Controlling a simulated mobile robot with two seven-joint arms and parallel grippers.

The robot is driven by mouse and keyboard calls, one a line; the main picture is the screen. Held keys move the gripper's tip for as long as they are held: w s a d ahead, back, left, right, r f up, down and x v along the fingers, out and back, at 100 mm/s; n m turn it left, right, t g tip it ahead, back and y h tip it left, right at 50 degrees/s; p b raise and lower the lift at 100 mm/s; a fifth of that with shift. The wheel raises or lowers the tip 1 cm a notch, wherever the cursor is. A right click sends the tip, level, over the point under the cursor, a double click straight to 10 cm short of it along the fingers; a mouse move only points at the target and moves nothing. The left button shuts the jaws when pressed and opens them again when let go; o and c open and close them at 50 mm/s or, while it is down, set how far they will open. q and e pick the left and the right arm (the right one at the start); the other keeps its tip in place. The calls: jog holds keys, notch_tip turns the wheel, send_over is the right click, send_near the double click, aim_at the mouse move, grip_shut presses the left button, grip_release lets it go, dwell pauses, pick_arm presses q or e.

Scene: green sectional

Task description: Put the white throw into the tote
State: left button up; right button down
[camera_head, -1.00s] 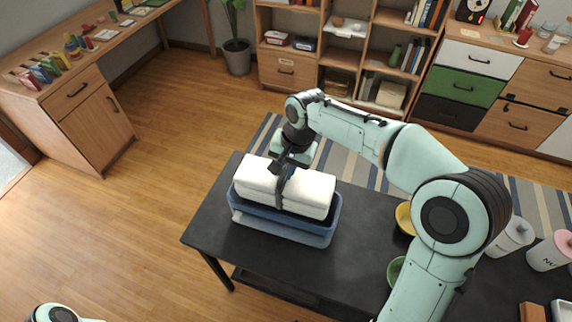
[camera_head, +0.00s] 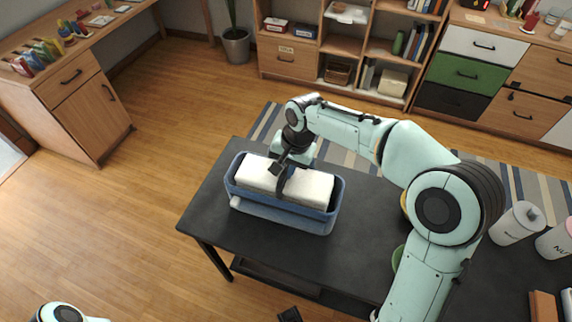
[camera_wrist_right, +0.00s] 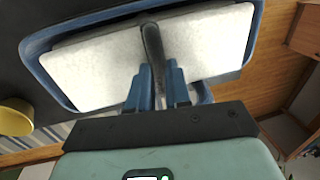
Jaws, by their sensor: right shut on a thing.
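The white throw (camera_head: 308,187) is a folded bundle with a dark band around its middle. It sits low inside the blue tote (camera_head: 285,216), its top near the rim. My right gripper (camera_head: 280,167) is above it, shut on the dark band. In the right wrist view the fingers (camera_wrist_right: 157,88) close around the band, with the throw (camera_wrist_right: 95,75) and the tote rim (camera_wrist_right: 32,58) beyond. The throw's underside is hidden by the tote walls. Part of my left arm shows at the bottom left corner; its gripper is not clearly visible.
The tote stands on a dark table (camera_head: 215,205). A yellow bowl (camera_wrist_right: 14,118), a green bowl (camera_head: 398,257) and a white canister (camera_head: 516,223) are to the right in the head view. A small dark piece at the bottom edge is unclear. Table left of the tote is clear.

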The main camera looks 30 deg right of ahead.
jog(key=shift+f, duration=0.3)
dwell(0.4)
jog(key=shift+f+b, duration=1.6)
jog(key=shift+f, duration=0.75)
jog(key=c, duration=1)
grip_release()
